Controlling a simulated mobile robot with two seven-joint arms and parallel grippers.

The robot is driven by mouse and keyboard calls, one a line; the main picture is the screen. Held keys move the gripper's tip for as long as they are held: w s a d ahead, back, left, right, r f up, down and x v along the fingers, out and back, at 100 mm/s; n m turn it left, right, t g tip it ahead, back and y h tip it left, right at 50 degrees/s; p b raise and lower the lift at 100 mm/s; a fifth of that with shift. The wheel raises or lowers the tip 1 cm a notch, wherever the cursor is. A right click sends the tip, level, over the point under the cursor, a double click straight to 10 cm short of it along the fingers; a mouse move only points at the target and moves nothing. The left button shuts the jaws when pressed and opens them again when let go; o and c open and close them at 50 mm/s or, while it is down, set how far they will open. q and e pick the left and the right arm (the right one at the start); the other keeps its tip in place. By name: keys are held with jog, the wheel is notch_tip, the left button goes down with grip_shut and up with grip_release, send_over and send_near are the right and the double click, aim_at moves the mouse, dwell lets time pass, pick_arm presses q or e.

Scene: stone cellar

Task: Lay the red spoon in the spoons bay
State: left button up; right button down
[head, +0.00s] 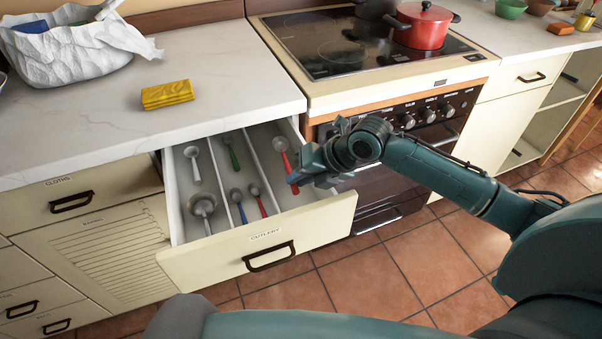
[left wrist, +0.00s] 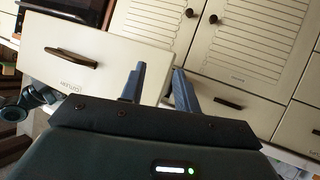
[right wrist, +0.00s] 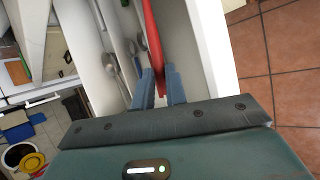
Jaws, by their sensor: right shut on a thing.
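The red spoon (head: 285,158) has a red handle and a grey bowl. My right gripper (head: 296,177) is shut on its handle, over the right bay of the open cutlery drawer (head: 214,262). In the right wrist view the red handle (right wrist: 153,40) runs between the fingers. I cannot tell whether the spoon touches the bay floor. The middle bay (head: 240,170) holds a green-handled, a blue-handled and another red-handled utensil. The left bay (head: 182,190) holds two grey utensils. My left gripper (left wrist: 158,78) shows only in the left wrist view, open and empty before the cabinet fronts.
A yellow folded cloth (head: 167,94) and a white crumpled basket (head: 70,50) stand on the counter. A stove (head: 360,50) with a red pot (head: 423,28) is right of the drawer. The tiled floor (head: 375,285) in front is clear.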

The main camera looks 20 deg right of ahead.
pick_arm(q)
jog(key=shift+s+d, duration=0.1)
jog(key=shift+d, duration=0.05)
pick_arm(e)
jog(key=c, duration=1)
grip_release()
jog(key=shift+f, duration=0.1)
jog(key=shift+c, duration=0.2)
pick_arm(q)
jog(key=r+p, duration=0.1)
jog(key=p, duration=0.1)
jog(key=a+r+p, duration=0.1)
jog(key=p, duration=0.2)
jog(key=r+p, duration=0.1)
jog(key=p, duration=0.2)
jog(key=shift+s+a+r+m+g+y, duration=0.25)
jog(key=shift+a+m+g+y, duration=0.05)
jog(key=shift+g+y, duration=0.1)
pick_arm(e)
notch_tip(320, 180, up, 9)
